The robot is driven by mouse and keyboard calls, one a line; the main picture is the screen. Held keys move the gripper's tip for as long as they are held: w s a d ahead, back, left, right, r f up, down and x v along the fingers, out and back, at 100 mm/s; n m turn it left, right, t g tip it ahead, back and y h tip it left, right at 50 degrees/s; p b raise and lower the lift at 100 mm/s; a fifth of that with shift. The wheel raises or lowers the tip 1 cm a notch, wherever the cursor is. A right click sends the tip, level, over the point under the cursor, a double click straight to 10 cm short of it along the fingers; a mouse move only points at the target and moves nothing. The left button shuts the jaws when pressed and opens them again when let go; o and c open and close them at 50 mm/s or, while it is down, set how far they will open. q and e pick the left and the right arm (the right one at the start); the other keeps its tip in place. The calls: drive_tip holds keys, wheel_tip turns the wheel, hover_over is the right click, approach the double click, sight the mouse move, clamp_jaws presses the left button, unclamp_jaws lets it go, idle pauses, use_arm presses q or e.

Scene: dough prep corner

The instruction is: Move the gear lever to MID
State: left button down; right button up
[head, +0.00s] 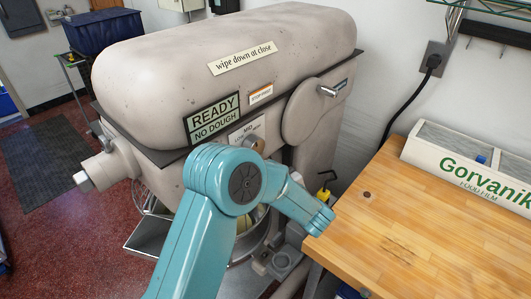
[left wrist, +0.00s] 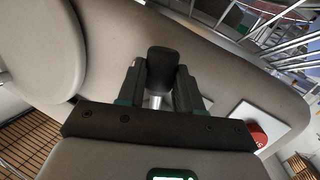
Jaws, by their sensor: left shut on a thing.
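The gear lever's black knob (left wrist: 161,62) and part of its metal shaft show in the left wrist view. My left gripper (left wrist: 160,80) is shut on it, a dark finger on each side of the knob. In the head view the gear plate (head: 246,129) on the mixer (head: 165,70) shows LOW and MID; its lower part is hidden. My teal left arm covers the lever and gripper there, so I cannot tell which mark the lever points to. My right gripper is in neither view.
A sign reading READY, NO DOUGH (head: 213,117) is on the mixer's front. A red button (left wrist: 256,134) sits on a white plate near the gripper. A wooden worktop (head: 430,230) with a film box (head: 470,170) stands at right. The bowl (head: 262,232) is partly hidden behind my arm.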

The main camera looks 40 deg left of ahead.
use_arm(q)
drive_tip(key=shift+s+m+g+p, duration=0.4)
drive_tip(key=shift+s+m+p, duration=0.35)
drive_tip(key=shift+m+p, duration=0.2)
drive_tip(key=c, duration=0.7)
unclamp_jaws()
drive_tip(key=shift+s, duration=0.1)
drive_tip(key=shift+c, duration=0.2)
drive_tip(key=shift+d, duration=0.1)
drive_tip(key=v, duration=1.6)
drive_tip(key=shift+r, duration=0.3)
drive_tip(key=shift+s, duration=0.1)
